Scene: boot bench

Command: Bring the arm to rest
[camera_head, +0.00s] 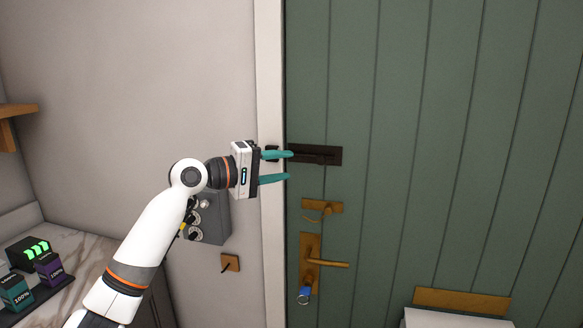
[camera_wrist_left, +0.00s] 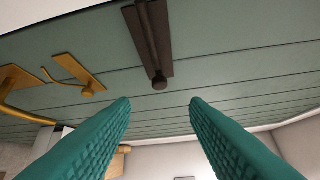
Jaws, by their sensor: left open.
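My left arm (camera_head: 140,245), white with orange rings, reaches up from the lower left in the head view. Its left gripper (camera_head: 290,167) is open, with two teal fingers apart and nothing between them. The fingers also show in the left wrist view (camera_wrist_left: 160,102), empty. The gripper is at the door's left edge, near a dark bolt (camera_head: 322,155) on the green door (camera_head: 450,120). In the left wrist view the bolt's knob (camera_wrist_left: 159,82) shows beyond the fingertips, apart from them. My right gripper is not in view.
Below the bolt are a brass latch (camera_head: 322,206) and a brass door handle (camera_head: 328,264) with a blue-tagged key (camera_head: 304,294). A grey box (camera_head: 212,222) with knobs is on the wall behind my arm. A marble counter (camera_head: 80,250) holds small boxes at left.

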